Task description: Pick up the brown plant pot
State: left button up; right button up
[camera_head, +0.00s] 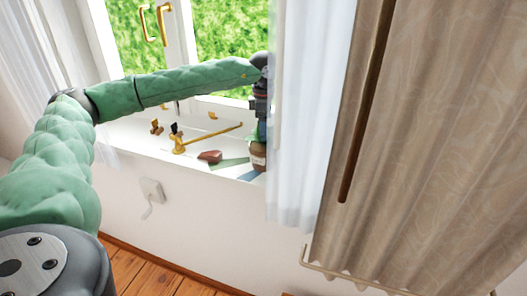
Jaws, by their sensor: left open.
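The brown plant pot (258,158) stands on the white window sill near its right end, close to the sheer curtain, which cuts into its right side. My left arm reaches in from the left across the window. My left gripper (260,130) points down just above the pot, around or in front of its plant. It is open, but its fingers are small, dark and partly hidden by the curtain's edge. I cannot tell whether they touch the pot. My right gripper is out of view.
On the sill (130,134) lie a brass window stay (210,138), a reddish-brown object (210,156) and flat green and blue pieces. A white sheer curtain (305,120) and a beige curtain (430,150) hang at the right. Wooden floor (150,275) shows below.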

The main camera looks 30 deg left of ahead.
pick_arm(q)
grip_shut()
jog(key=shift+r, duration=0.1)
jog(key=shift+w, duration=0.1)
dwell(0.3)
